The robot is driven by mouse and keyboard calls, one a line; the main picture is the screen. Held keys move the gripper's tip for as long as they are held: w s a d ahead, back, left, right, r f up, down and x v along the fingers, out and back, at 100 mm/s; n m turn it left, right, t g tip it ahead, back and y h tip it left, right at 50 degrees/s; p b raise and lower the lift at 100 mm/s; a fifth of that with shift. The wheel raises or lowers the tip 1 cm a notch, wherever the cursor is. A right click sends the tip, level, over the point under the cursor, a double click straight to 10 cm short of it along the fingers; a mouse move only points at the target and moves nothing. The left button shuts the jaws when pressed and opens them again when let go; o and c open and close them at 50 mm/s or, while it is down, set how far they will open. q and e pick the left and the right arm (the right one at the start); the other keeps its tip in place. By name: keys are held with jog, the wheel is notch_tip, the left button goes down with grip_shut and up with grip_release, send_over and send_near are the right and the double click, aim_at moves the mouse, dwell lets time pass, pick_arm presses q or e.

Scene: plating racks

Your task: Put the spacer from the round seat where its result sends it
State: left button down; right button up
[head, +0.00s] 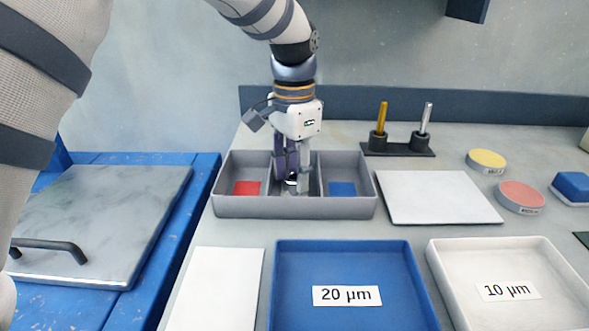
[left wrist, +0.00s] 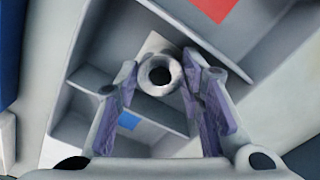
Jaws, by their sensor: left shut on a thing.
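My left gripper (head: 292,183) reaches down into the middle compartment of a grey three-part tray (head: 296,207). It is shut on the spacer, a short metal ring with a round hole, seen between the purple-lined fingertips in the left wrist view (left wrist: 158,75). A pale patch lies behind the ring there. The fingers mostly hide the spacer in the head view, and I cannot tell whether it touches the tray floor. The left compartment holds a red square (head: 247,188), the right one a blue square (head: 342,189). My right gripper is not in view.
In front are a blue tray (head: 350,257) labelled 20 µm and a white tray (head: 510,258) labelled 10 µm. A stand with gold and silver pins (head: 398,149), a white plate (head: 438,197), and yellow (head: 486,159) and pink (head: 521,193) discs are right. A handled panel (head: 100,210) is left.

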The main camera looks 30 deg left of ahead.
pick_arm(q)
jog(key=c, duration=1.3)
grip_release()
jog(key=shift+f, duration=0.1)
jog(key=shift+c, duration=0.2)
notch_tip(320, 180, up, 12)
